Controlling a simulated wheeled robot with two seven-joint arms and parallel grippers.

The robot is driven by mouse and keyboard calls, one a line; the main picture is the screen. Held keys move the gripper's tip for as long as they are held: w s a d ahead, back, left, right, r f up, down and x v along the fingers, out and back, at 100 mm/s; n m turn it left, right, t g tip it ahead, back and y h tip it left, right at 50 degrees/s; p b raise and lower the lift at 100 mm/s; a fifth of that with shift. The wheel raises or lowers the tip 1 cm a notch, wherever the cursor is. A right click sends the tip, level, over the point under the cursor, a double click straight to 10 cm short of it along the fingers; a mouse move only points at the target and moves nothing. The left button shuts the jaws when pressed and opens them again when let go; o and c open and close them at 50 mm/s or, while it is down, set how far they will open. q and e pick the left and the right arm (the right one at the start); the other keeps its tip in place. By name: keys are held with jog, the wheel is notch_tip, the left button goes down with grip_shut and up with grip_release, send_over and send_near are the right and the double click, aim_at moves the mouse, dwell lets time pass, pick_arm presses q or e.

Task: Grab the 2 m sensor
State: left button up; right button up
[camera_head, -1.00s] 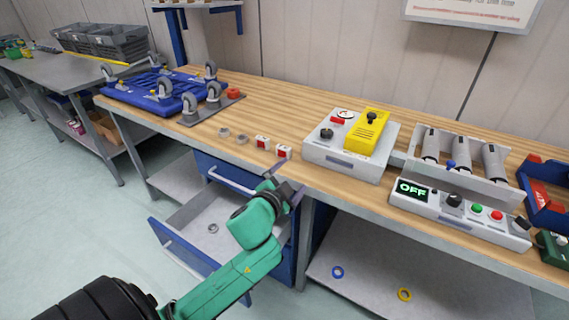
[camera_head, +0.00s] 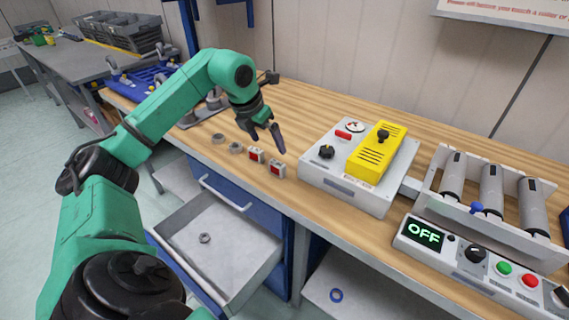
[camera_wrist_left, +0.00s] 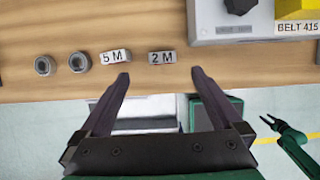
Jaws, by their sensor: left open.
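The 2 m sensor (camera_head: 277,169) is a small white and red block near the front edge of the wooden bench, beside the yellow-topped unit. Its "2 M" label shows in the left wrist view (camera_wrist_left: 161,57). A similar block marked "5 M" (camera_head: 256,154) sits just left of it. My left gripper (camera_head: 268,144) is open and empty above the two blocks. In the left wrist view its fingertips (camera_wrist_left: 161,73) spread on either side of the 2 m sensor's position, apart from it. A green arm end, apparently my right gripper (camera_wrist_left: 272,122), shows small at the right; its jaws are unclear.
Two grey nuts (camera_head: 227,142) lie left of the blocks. A grey box with a yellow unit (camera_head: 376,152) stands to the right, with a roller conveyor and "OFF" panel (camera_head: 425,233) beyond. A drawer (camera_head: 222,238) hangs open below the bench edge.

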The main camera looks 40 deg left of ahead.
aim_at(277, 163)
pick_arm(q)
jog(key=p+x, duration=0.1)
jog(key=x, duration=0.5)
jog(key=shift+f, duration=0.35)
jog(key=p+x, duration=0.1)
jog(key=x, duration=0.3)
jog(key=shift+s+d+p, duration=0.15)
jog(key=shift+d+p, duration=0.05)
jog(key=shift+p, duration=0.1)
jog(key=shift+f, duration=0.35)
jog(key=shift+c, duration=0.6)
jog(key=c, duration=1.4)
jog(key=shift+o, duration=0.2)
pick_arm(e)
jog(key=s+r, duration=0.2)
jog(key=shift+s+r, duration=0.2)
jog(key=shift+s, duration=0.15)
pick_arm(q)
jog(key=shift+r, duration=0.15)
